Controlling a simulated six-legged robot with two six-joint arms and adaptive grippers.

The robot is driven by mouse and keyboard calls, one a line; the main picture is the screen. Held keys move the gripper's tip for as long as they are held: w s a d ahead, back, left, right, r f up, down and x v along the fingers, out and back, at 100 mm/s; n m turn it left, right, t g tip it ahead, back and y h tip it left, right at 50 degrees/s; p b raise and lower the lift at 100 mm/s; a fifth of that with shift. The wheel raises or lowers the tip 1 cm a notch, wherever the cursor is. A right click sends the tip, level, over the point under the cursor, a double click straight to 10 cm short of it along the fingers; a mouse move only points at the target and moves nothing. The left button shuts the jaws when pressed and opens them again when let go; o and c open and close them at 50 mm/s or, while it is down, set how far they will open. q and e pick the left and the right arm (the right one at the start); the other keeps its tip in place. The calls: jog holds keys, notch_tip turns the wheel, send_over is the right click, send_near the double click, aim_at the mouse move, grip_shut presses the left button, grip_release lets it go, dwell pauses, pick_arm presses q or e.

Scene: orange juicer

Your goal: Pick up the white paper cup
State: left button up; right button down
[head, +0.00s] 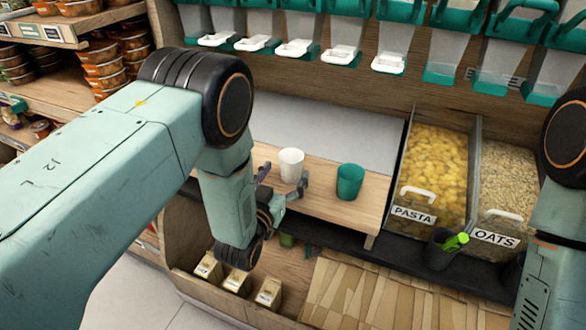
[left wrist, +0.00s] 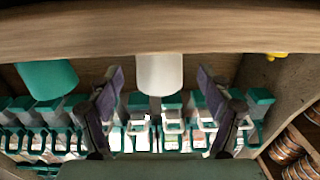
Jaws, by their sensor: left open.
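In the left wrist view, which looks upside down, the white cup (left wrist: 160,74) shows between the two spread fingers (left wrist: 161,92), with a gap on both sides. The green cup (left wrist: 47,80) is outside the fingers, on the left there. My right gripper is out of view; only part of that arm shows.
Bins of pasta (head: 437,165) and oats (head: 509,180) are right of the shelf board (head: 330,205). Dispensers with white handles (head: 294,48) hang above. Small cartons (head: 236,281) stand below.

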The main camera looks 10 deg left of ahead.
aim_at(287, 172)
pick_arm(q)
jog(key=w, duration=0.1)
jog(key=w+b, duration=0.1)
jog(key=w, duration=0.1)
jog(key=shift+w+d+f, duration=0.2)
jog(key=shift+w+d, duration=0.05)
jog(key=shift+d, duration=0.1)
jog(key=shift+w+r, duration=0.15)
jog(key=shift+w, duration=0.15)
jog(key=c, duration=0.9)
jog(key=shift+o, duration=0.2)
